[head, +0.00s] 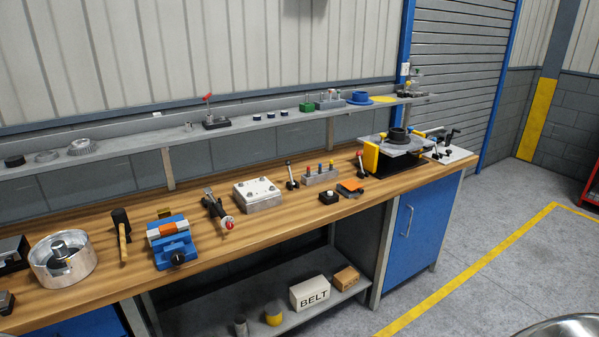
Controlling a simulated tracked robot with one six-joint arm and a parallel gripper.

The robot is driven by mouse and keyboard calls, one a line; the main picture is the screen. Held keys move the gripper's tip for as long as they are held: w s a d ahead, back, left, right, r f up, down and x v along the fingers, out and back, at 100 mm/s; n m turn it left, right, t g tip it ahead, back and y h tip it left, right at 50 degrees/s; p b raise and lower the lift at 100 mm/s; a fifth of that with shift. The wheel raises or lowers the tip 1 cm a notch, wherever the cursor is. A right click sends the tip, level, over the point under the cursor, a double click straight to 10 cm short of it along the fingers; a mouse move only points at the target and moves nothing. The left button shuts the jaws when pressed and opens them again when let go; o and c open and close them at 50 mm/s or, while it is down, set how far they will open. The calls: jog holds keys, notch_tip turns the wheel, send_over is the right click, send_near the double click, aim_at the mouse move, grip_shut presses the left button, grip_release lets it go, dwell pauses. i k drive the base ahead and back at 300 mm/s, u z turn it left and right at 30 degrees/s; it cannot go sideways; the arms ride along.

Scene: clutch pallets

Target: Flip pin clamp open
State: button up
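My gripper is out of view. At the bench's right end, a fixture (371,157) with a yellow side plate and a black base carries a grey plate and a dark ring (397,136). Beside it on the right, a light plate (452,155) holds small black levers or clamps (441,147). A clamp-like tool (217,210), dark and silver with a red tip, lies mid-bench. A small device with a raised red lever (207,108) sits on the back shelf. Which of these is the pin clamp, and whether it is open or shut, I cannot tell at this size.
The wooden bench (105,284) also holds a silver pot (47,272), a mallet (122,236), a blue vise (174,252), a bolted metal block (258,198) and a block with coloured pegs (320,177). Below sits a BELT box (310,292). The floor (470,290) at right is mostly clear.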

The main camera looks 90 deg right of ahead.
aim_at(287, 162)
jog(key=u, duration=1.4)
jog(key=k, duration=2.35)
jog(key=z, duration=0.8)
